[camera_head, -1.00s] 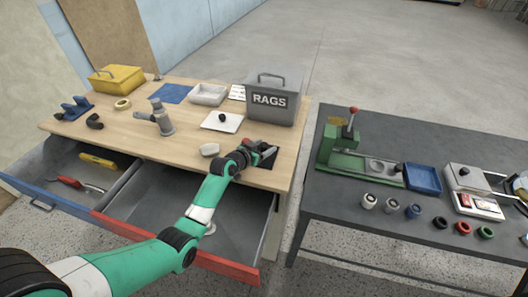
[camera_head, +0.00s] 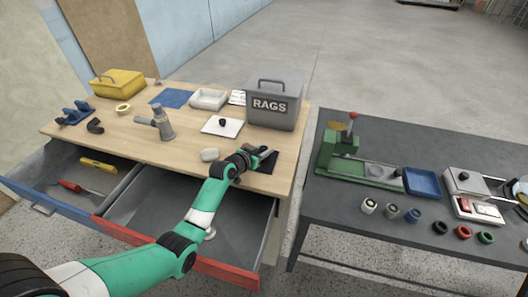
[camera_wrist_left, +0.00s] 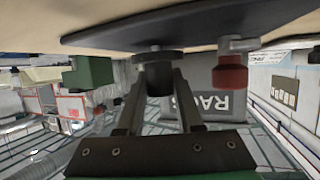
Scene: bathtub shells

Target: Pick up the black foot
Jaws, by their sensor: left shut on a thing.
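In the left wrist view, my left gripper (camera_wrist_left: 156,92) is shut on the black foot (camera_wrist_left: 158,70), a short dark cylinder with a wider round flange. Its flange is close to the dark mat (camera_wrist_left: 200,22); I cannot tell whether they touch. In the head view, my left gripper (camera_head: 262,153) is at the mat (camera_head: 268,163) on the wooden table's right side, and the foot is too small and covered to make out. A red foot (camera_wrist_left: 230,72) with a grey stem is beside the held one in the wrist view. My right gripper is not in view.
The grey RAGS box (camera_head: 273,102) stands behind the mat. A white plate with a black knob (camera_head: 221,125) and a white round piece (camera_head: 209,155) are left of the gripper. An open drawer (camera_head: 182,210) lies below my arm. The dark table (camera_head: 350,220) is at right.

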